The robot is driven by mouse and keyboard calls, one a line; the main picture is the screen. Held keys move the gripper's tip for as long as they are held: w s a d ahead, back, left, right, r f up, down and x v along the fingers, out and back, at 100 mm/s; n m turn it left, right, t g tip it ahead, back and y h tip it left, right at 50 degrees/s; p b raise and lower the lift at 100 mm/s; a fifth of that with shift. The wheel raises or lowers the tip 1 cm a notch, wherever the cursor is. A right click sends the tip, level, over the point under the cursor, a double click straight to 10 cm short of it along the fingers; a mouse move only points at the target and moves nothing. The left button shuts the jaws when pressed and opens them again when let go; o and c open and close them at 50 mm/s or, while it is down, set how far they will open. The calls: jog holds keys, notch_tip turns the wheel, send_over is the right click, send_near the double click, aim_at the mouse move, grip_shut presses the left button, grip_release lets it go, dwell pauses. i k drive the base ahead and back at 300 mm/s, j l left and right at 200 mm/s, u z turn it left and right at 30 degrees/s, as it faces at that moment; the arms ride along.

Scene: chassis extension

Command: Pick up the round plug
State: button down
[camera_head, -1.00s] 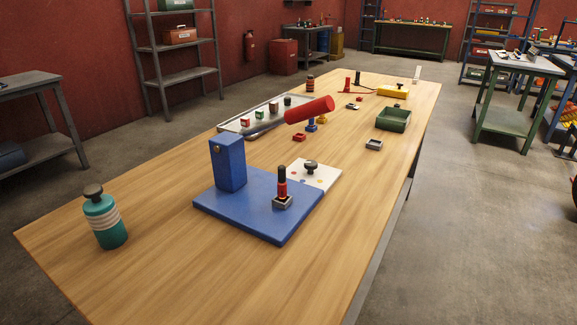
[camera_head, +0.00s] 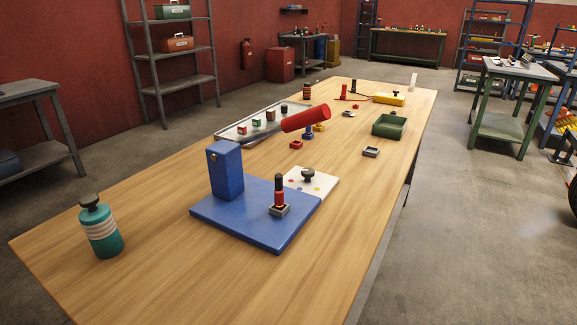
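A white board (camera_head: 322,186) on the table carries small coloured dots and a round black-knobbed piece (camera_head: 308,175), which may be the round plug. It stands against the far right edge of a blue base plate (camera_head: 240,214). A red and black upright piece (camera_head: 279,190) stands in a small grey square socket (camera_head: 284,209) on that plate. I cannot tell for certain which piece is the round plug. My gripper is not in view.
A tall blue block (camera_head: 224,171) rises from the plate's left side. A teal bottle (camera_head: 101,229) stands at the near left. A red cylinder (camera_head: 305,118), a metal tray (camera_head: 236,133) and a green bin (camera_head: 389,126) are farther back. The near tabletop (camera_head: 170,275) is clear.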

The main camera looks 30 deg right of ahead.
aim_at(279, 191)
jog(key=k+l, duration=0.2)
jog(key=l, duration=0.15)
jog(key=k+l, duration=0.15)
jog(key=l, duration=0.2)
jog(key=k+l, duration=0.2)
jog(key=l, duration=0.2)
jog(key=k+l, duration=0.1)
jog(key=l, duration=1.3)
